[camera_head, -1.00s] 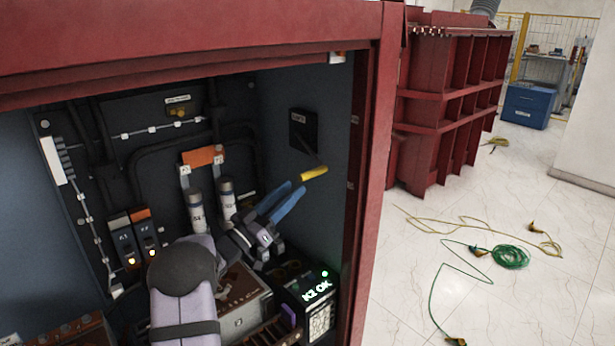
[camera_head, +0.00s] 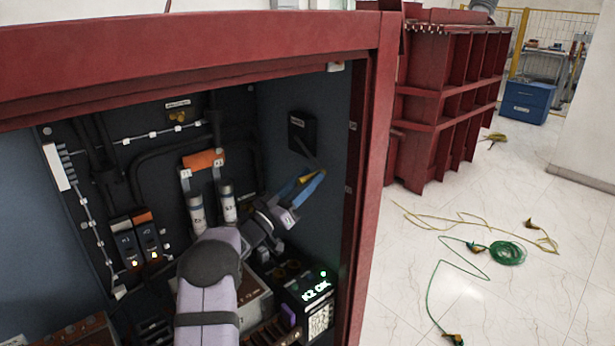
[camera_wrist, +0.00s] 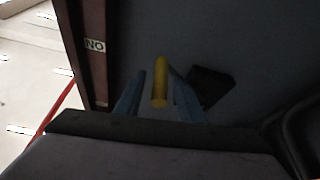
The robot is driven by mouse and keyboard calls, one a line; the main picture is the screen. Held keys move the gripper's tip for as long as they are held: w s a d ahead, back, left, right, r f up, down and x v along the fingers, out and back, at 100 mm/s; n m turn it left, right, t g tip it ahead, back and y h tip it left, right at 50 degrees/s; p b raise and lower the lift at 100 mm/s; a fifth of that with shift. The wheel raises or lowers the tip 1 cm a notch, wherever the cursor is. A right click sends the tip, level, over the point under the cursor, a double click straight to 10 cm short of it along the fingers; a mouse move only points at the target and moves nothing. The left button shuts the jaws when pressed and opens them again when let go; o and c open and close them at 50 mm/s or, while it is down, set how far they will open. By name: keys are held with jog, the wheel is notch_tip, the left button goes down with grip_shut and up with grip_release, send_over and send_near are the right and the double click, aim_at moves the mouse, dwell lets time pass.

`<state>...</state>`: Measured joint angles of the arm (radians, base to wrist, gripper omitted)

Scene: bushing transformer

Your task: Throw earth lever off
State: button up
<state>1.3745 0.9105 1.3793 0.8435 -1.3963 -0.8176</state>
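The earth lever has a yellow handle (camera_head: 304,179) on a dark arm that runs from a black box (camera_head: 302,134) on the cabinet's right inner wall. My gripper (camera_head: 312,175), with two blue fingers, reaches up to the handle from the lower left. In the wrist view, the yellow handle (camera_wrist: 160,83) lies between the fingers of my gripper (camera_wrist: 156,72). Dark gaps show on both sides of the handle, so the fingers are open and around it. The black box (camera_wrist: 211,86) shows behind the right finger. The lever's dark arm is partly hidden.
The red cabinet frame (camera_head: 371,150) stands close to the right of my gripper. Below is a black unit with a lit "K2 OK" display (camera_head: 313,290). Cylinders with an orange link (camera_head: 203,160) stand to the left. Green and yellow cables (camera_head: 508,253) lie on the floor outside.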

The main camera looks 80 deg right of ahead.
jog(key=shift+c, duration=0.6)
grip_shut()
